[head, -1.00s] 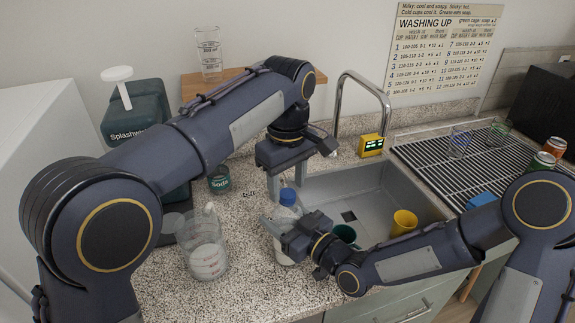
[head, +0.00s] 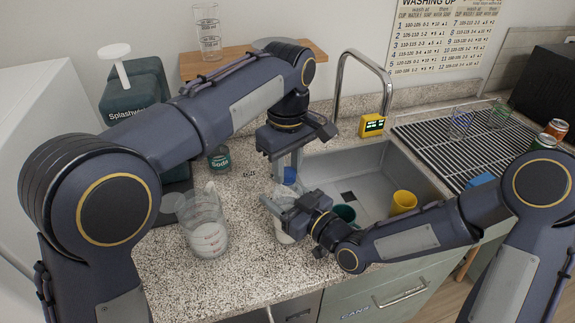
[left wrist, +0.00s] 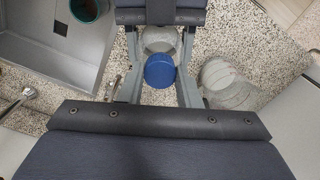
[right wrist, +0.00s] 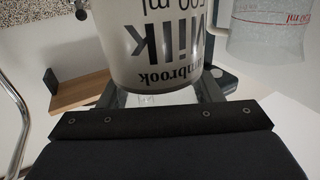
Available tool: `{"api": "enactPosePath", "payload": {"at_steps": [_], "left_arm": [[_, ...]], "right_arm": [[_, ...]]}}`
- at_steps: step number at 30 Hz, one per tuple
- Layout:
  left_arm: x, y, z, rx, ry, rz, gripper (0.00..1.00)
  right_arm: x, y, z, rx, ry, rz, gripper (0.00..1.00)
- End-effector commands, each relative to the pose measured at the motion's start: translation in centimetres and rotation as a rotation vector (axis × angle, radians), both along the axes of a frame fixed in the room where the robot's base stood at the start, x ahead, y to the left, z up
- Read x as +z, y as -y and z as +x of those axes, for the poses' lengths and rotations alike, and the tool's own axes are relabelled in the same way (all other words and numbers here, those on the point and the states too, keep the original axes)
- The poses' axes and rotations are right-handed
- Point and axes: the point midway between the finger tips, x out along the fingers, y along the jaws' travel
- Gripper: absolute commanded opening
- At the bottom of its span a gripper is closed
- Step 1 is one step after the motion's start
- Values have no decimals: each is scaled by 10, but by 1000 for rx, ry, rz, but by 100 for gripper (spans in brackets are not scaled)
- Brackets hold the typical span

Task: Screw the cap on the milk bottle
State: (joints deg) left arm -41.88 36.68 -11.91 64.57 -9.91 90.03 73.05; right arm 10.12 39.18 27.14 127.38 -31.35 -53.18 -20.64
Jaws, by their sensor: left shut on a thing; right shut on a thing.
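The milk bottle (head: 283,237) stands upright on the speckled counter, left of the sink. My right gripper (head: 285,207) is shut around its body and hides part of it. The right wrist view shows the bottle's printed "Milk" side (right wrist: 150,45) between the fingers. The blue cap (head: 290,175) is at the top of the bottle. My left gripper (head: 288,178) points down from above and is shut on the cap. The left wrist view shows the cap (left wrist: 160,70) between the fingers, over the bottle's clear shoulder (left wrist: 160,40). How far the cap is threaded cannot be seen.
A measuring jug (head: 206,230) stands left of the bottle, with a Soda jar (head: 218,158) behind. The sink (head: 375,180) on the right holds a yellow cup (head: 403,202) and a teal cup (head: 345,213). Bare counter (head: 240,270) lies in front.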

Motion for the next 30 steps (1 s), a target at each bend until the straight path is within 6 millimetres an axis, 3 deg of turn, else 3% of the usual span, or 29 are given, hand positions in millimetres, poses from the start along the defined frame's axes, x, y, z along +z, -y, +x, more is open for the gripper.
{"api": "enactPosePath", "payload": {"at_steps": [5, 24, 30], "left_arm": [[0, 0, 0, -125, 0, -1, 3], [-1, 0, 0, -1771, 0, -2, 3], [-1, 0, 0, -1832, 0, 0, 3]], "right_arm": [[0, 0, 0, 0, 1, -1, 0], [0, 0, 0, 1, 1, 0, 0], [0, 0, 0, 1, 1, 0, 0]]}}
